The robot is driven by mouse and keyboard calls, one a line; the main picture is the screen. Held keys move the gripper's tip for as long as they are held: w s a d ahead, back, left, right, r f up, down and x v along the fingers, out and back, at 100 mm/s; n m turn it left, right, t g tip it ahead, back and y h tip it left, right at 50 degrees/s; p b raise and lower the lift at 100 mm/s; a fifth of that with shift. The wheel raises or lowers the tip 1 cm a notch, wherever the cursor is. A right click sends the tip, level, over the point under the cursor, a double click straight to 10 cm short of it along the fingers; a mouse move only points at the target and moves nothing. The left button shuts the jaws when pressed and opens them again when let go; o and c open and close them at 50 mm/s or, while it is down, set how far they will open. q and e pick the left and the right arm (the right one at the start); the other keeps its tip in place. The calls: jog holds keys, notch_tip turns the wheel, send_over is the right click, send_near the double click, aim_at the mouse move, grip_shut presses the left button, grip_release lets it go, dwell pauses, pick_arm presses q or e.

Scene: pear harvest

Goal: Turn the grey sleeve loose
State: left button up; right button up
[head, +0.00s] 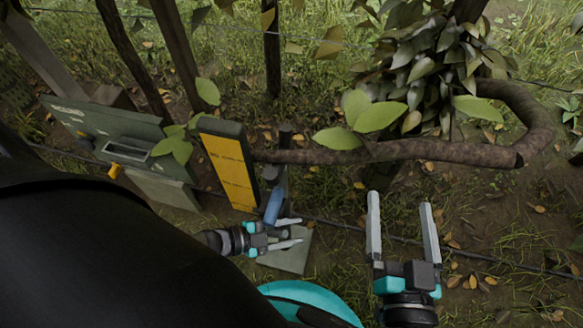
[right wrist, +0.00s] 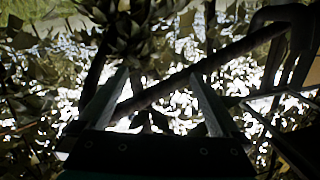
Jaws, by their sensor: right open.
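A dark grey upright post with a collar-like top (head: 285,140) stands just right of the yellow-faced block, beside the branch. I cannot tell for sure whether this is the grey sleeve. A blue cylindrical piece (head: 274,205) sits below it, above a grey base plate (head: 291,257). My left gripper (head: 300,232) is just below and right of the blue piece. Its fingers are apart and point right, with nothing clearly held. My right gripper (head: 399,197) is open and empty below the branch. Its parted fingers also show in the right wrist view (right wrist: 160,75).
A thick brown branch (head: 440,150) runs across, curling at the right. A yellow-faced block (head: 232,172) stands at its left end. A green-grey box (head: 105,135) is at the left. Wires and posts cross behind. Leafy ground lies open at lower right.

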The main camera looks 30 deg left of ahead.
pick_arm(q)
grip_shut()
pick_arm(e)
jog(key=shift+f, duration=0.1)
dwell(0.4)
pick_arm(q)
jog(key=shift+s+a+f+m+g+y+p, duration=0.15)
jog(key=shift+f+m+g+y+p, duration=0.25)
jog(key=shift+y+p, duration=0.7)
jog(key=shift+w+a+f+m+g+y+p, duration=0.1)
jog(key=shift+a+f+m+g+y+p, duration=0.25)
jog(key=shift+y+p, duration=0.7)
jog(key=shift+s+a+f+m+g+y+p, duration=0.1)
jog(key=shift+f+m+g+y+p, duration=0.35)
jog(key=shift+p, duration=1.1)
pick_arm(e)
jog(key=s+d+f+g+h, duration=0.2)
jog(key=d+g+h, duration=0.1)
jog(key=d+g, duration=0.2)
jog(key=s+d+f+g+h, duration=0.2)
jog(key=d+g, duration=0.4)
jog(key=shift+s+g+h, duration=0.3)
jog(key=shift+h, duration=0.1)
pick_arm(q)
jog(key=shift+r, duration=0.1)
